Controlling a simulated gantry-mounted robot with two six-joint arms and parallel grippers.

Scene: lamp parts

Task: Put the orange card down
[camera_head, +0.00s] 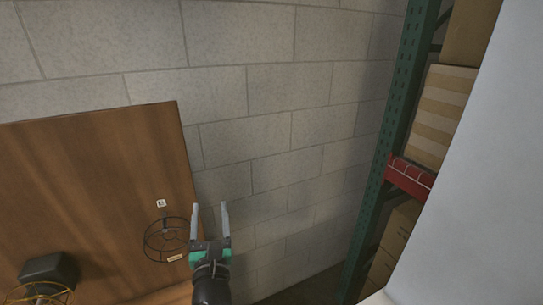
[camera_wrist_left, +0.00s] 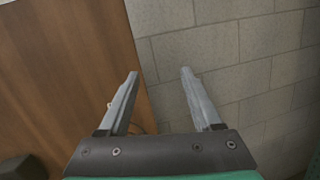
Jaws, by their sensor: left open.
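My left gripper (camera_head: 210,206) is open, with its two grey fingers apart and nothing between them. In the left wrist view the gripper (camera_wrist_left: 159,72) is also empty. It is at the right edge of the brown wooden table (camera_head: 95,165), beside a black wire ring frame (camera_head: 147,242). A small pale orange-tan tag (camera_head: 174,258) shows at the frame's near side, left of the gripper; I cannot tell whether it is the orange card. A small white tag (camera_head: 161,203) shows at the frame's far side. My right gripper is not in view.
A black block-shaped part (camera_head: 48,268) and a gold wire frame (camera_head: 40,293) are at the lower left of the table. A grey block wall (camera_head: 270,110) stands behind. A green rack post (camera_head: 392,130) with boxes (camera_head: 441,115) is at the right. The table's upper part is clear.

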